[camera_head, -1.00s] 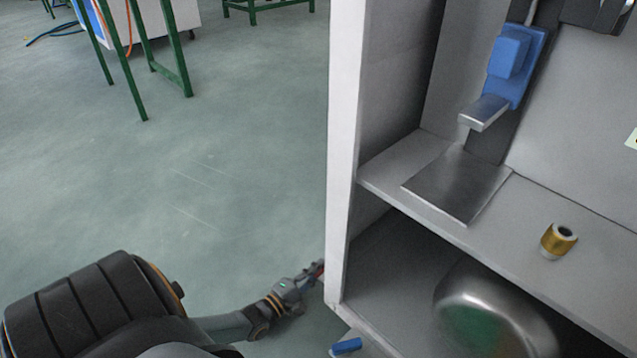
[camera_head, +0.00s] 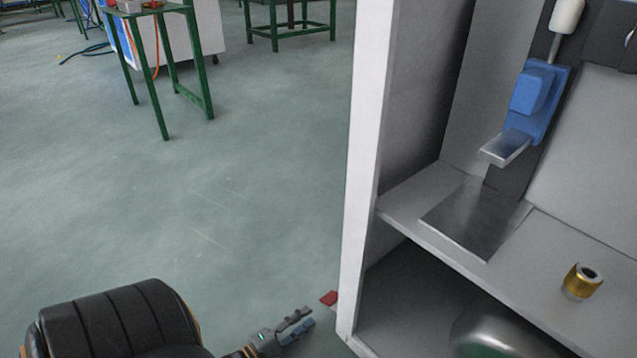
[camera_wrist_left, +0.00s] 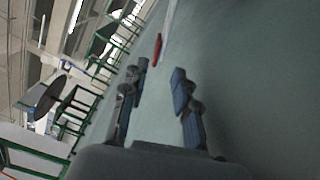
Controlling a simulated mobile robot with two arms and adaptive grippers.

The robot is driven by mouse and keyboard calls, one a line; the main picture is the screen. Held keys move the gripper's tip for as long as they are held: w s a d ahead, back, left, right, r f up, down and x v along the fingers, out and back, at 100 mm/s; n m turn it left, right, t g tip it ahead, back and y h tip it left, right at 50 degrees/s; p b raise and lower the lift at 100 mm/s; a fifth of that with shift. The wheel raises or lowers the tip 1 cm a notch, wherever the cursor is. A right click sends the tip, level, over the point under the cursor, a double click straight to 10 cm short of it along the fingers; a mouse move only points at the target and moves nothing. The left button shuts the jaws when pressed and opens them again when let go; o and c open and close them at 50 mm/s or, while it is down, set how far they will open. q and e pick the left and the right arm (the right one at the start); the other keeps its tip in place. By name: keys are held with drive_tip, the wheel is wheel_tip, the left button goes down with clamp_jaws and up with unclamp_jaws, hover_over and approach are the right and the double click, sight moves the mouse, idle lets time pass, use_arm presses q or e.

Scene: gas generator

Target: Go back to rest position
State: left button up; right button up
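My left gripper (camera_head: 298,326) is low in the head view, left of the cabinet's front edge. It also shows in the left wrist view (camera_wrist_left: 158,82), where its two fingers stand apart with nothing between them. A red piece (camera_head: 329,298) shows by the foot of the cabinet wall, apart from the fingertips. It also shows beyond the fingers in the left wrist view (camera_wrist_left: 158,48). My right gripper is in neither view.
A grey cabinet (camera_head: 363,180) fills the right side. Its shelf bears a flat metal plate (camera_head: 477,222) and a brass fitting (camera_head: 581,282). A blue device (camera_head: 540,98) hangs above. Green tables (camera_head: 160,70) stand far back. Floor at the left is clear.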

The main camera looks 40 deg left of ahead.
use_arm(q)
drive_tip(key=shift+s+a, duration=0.1)
drive_tip(key=shift+s, duration=1.05)
